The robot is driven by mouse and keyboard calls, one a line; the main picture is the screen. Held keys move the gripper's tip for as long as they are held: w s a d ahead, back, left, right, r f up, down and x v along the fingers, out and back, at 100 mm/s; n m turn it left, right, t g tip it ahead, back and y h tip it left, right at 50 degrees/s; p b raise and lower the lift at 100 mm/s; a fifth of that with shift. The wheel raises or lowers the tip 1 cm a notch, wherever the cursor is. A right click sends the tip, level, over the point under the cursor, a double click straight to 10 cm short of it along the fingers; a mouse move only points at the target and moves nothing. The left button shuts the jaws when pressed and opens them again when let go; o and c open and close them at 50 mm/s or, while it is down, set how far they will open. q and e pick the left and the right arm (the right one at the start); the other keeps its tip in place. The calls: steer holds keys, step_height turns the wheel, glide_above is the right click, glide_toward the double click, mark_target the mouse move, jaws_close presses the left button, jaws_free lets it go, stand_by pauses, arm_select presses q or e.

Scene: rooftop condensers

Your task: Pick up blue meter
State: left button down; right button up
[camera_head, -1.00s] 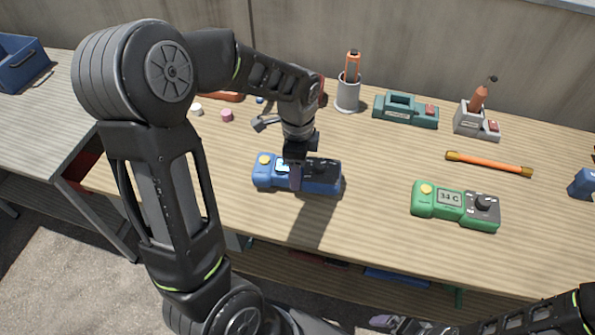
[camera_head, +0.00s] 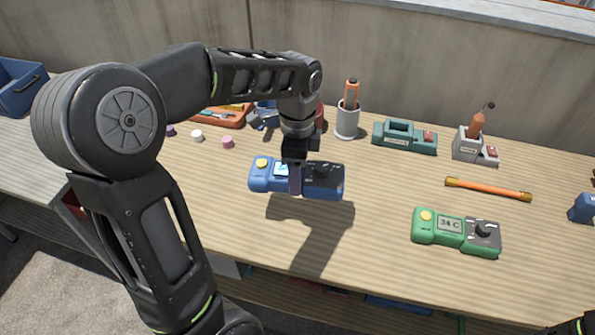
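The blue meter (camera_head: 262,174) has a yellow button, a small screen and a dark dial end. My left gripper (camera_head: 295,185) points down over its middle and is closed around it, with one finger showing across the near face. The meter hangs above the table, and its shadow lies apart below it. The far finger is hidden behind the meter. My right arm shows only at the bottom right corner, and its gripper is out of the frame.
A green meter (camera_head: 456,233) reading 34 C lies on the wooden table (camera_head: 380,180) to the right. A tray (camera_head: 222,115) lies at the back left.

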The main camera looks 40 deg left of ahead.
arm_select(q)
steer(key=shift+r, duration=0.1)
steer(key=shift+r+p, duration=1.4)
steer(key=shift+r, duration=0.05)
